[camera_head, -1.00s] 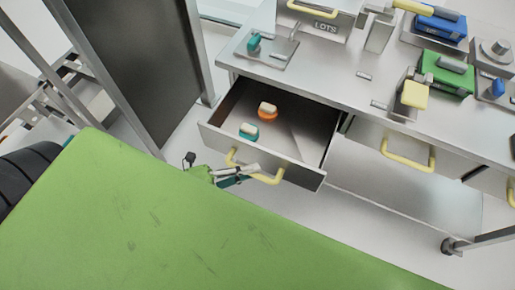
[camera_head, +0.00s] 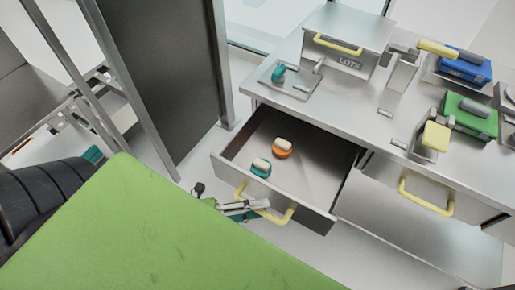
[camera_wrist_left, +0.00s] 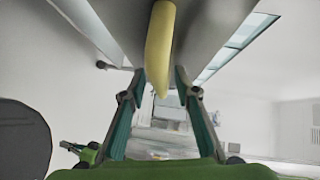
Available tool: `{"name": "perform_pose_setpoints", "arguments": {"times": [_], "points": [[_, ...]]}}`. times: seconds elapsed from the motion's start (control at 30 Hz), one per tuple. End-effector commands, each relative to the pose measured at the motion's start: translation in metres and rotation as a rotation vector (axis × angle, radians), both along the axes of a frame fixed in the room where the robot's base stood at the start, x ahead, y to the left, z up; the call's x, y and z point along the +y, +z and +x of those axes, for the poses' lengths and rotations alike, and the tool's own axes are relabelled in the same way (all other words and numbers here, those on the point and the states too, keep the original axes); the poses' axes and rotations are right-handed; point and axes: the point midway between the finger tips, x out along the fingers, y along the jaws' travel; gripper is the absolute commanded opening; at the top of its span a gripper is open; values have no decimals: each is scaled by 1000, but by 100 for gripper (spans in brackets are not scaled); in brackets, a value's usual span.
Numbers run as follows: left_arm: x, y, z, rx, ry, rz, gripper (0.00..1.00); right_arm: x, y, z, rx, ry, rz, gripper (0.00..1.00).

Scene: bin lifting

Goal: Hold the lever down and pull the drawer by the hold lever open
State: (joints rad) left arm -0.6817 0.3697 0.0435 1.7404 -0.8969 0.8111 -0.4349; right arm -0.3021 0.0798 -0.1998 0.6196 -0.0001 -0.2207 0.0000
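The metal drawer (camera_head: 290,211) under the left part of the bench is open, with a yellow handle (camera_head: 290,214) on its front. My left gripper (camera_head: 262,206) is at this handle. In the left wrist view its two teal fingers (camera_wrist_left: 158,76) stand apart on either side of the yellow handle (camera_wrist_left: 160,45), with narrow gaps showing. A small teal lever (camera_head: 278,73) stands on a metal plate above the drawer. A yellow-ended lever (camera_head: 435,137) stands on the bench farther right. Which one is the hold lever I cannot tell. My right gripper is not identifiable.
The drawer holds an orange-and-cream piece (camera_head: 282,150) and a teal-and-cream piece (camera_head: 261,168). A closed drawer with a yellow handle (camera_head: 428,207) is to the right.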

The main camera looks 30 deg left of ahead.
Motion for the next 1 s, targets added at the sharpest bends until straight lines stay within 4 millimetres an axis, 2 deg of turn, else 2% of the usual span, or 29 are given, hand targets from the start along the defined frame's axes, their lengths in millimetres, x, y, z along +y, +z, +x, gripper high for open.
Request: {"name": "perform_pose_setpoints", "arguments": {"times": [0.17,0.27,0.7,1.0], "points": [[2,0,-2,0,0,0,29,-3,0,2,-4,2,-3,0],[9,1,-10,2,-1,2,29,-2,0,2,-4,1,-2,0],[71,13,-70,2,1,1,29,0,0,2,-3,0,0,0],[85,17,-84,0,0,0,29,0,0,2,-3,0,1,0]]}}
